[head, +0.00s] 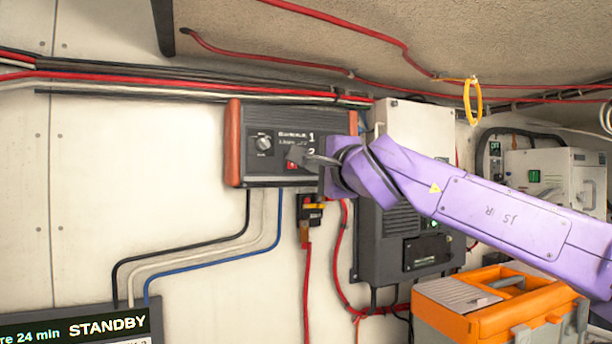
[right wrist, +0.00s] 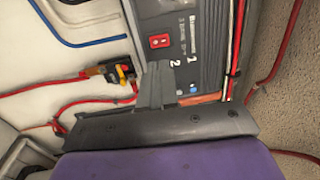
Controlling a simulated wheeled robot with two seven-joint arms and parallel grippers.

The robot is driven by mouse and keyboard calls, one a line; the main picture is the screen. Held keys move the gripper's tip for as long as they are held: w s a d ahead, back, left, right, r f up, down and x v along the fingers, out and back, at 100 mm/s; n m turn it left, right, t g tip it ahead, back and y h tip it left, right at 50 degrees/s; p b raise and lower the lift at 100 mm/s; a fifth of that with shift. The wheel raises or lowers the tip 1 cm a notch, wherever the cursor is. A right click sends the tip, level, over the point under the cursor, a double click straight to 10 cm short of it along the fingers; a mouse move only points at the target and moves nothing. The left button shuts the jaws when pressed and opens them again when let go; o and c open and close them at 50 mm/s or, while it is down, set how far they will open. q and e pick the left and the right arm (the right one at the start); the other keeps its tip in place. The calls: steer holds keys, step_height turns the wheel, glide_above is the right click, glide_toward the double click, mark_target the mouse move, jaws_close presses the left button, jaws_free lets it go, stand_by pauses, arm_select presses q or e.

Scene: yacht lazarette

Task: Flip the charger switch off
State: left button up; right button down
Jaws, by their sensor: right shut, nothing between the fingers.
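The charger is a dark box (head: 262,169) with orange-brown end cheeks, mounted on the white wall. A round selector knob (head: 264,143) sits on its front, with a red switch (head: 292,165) to the right, partly covered by my fingers. In the right wrist view the red rocker switch (right wrist: 159,41) shows clearly, with a white mark on it. My right gripper (head: 298,156) is shut and empty in front of the charger, its tips close to the switch. In the right wrist view the fingertips (right wrist: 158,68) lie just below the switch; I cannot tell whether they touch the panel. My left gripper is not in view.
A fuse holder (head: 311,209) with red cable hangs below the charger. A grey unit (head: 385,250) stands right of it. An orange toolbox (head: 490,310) is at lower right, under my right arm. A display reading STANDBY (head: 85,327) is at lower left.

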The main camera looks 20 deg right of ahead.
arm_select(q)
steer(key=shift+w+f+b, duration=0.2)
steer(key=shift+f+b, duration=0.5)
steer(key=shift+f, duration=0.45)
arm_select(e)
steer(key=s, duration=0.3)
steer(key=s+f, duration=0.1)
steer(key=shift+s+d, duration=0.3)
steer(key=shift+d, duration=0.05)
steer(key=shift+w, duration=0.15)
steer(key=shift+a, duration=0.1)
